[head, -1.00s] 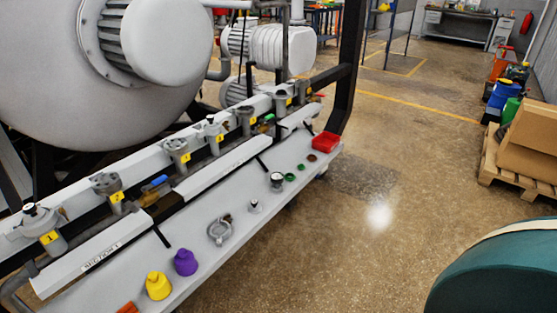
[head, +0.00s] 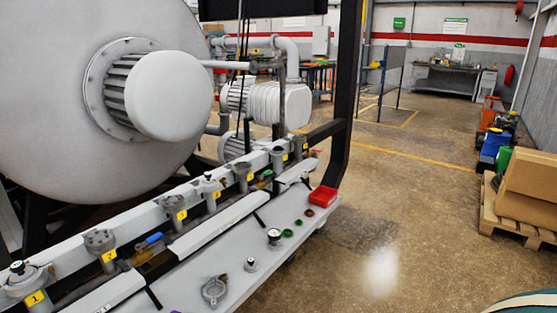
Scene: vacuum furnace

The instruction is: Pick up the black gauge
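A small gauge with a black rim and pale face (head: 274,236) stands on the grey shelf (head: 232,262) along the front of the furnace, near its right part. A smaller pale fitting with a dark tip (head: 251,265) stands a little nearer. Another black-topped piece (head: 18,268) sits on the port labelled 1 at the far left. I cannot tell for certain which is the black gauge. Neither of my grippers is in view.
A grey clamp ring (head: 214,290), green rings (head: 288,233) and a red tray (head: 322,197) are on the shelf. A black post (head: 346,95) rises beyond its far end. The floor (head: 400,220) to the right is clear up to a pallet with boxes (head: 520,210).

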